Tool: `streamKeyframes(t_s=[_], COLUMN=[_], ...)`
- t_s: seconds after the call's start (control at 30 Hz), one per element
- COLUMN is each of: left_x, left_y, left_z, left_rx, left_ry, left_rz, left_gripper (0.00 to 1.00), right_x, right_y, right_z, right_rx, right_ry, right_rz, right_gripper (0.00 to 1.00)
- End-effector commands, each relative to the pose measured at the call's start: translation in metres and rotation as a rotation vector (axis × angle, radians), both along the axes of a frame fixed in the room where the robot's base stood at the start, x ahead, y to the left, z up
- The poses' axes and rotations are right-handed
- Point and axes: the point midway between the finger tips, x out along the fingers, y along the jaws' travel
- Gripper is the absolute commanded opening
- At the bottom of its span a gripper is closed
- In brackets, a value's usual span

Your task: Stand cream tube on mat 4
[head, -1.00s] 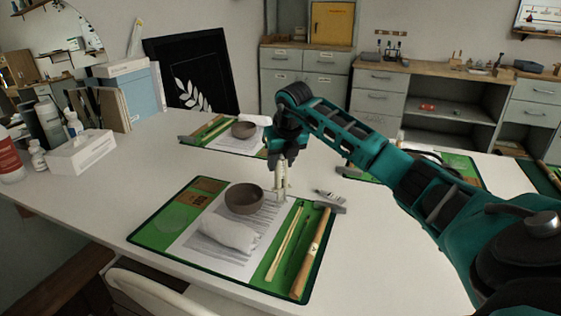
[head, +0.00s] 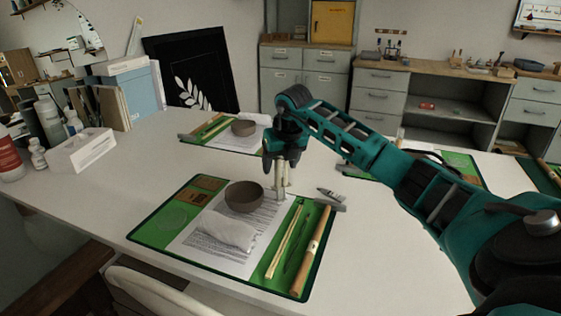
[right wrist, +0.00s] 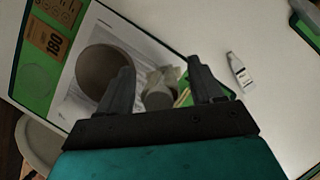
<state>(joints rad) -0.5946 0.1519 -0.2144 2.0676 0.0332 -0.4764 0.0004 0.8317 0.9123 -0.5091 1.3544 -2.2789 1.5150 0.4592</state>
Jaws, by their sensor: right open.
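A pale cream tube-like thing (head: 280,182) stands roughly upright under my right gripper, at the far right part of the near green mat (head: 150,236). In the right wrist view it shows as a grey rounded shape with a pale ribbed part (right wrist: 158,92) between the fingers. My right gripper (right wrist: 165,84) is open around it, with dark fingers apart on either side. Whether its base touches the mat is hard to tell. My left gripper is not in view.
The near mat holds a brown bowl (head: 245,197), a white cloth roll (head: 226,232), printed paper and wooden tools (head: 312,252). A small labelled tube (head: 330,195) lies on the bare table to the right; it also shows in the right wrist view (right wrist: 240,70). Another mat (head: 210,130) lies behind.

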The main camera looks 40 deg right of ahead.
Motion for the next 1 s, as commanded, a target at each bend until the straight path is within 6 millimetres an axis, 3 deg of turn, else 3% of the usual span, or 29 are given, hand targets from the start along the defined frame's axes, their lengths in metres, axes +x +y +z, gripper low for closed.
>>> streamKeyframes(t_s=[0.27,0.37,0.8,1.0], left_x=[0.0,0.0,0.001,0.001], left_y=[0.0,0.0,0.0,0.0], left_z=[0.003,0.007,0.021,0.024], left_rx=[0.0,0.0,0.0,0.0], left_ry=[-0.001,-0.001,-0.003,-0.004], left_rz=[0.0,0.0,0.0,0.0], left_gripper=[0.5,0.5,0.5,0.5], right_x=[0.0,0.0,-0.034,-0.041], right_y=[0.0,0.0,0.012,0.015], right_z=[0.006,0.019,0.104,0.122], right_rx=[0.0,-0.001,-0.002,-0.001], right_ry=[-0.003,-0.005,-0.006,-0.004], right_rz=[0.0,0.0,0.0,0.0], right_gripper=[0.66,0.66,0.66,0.66])
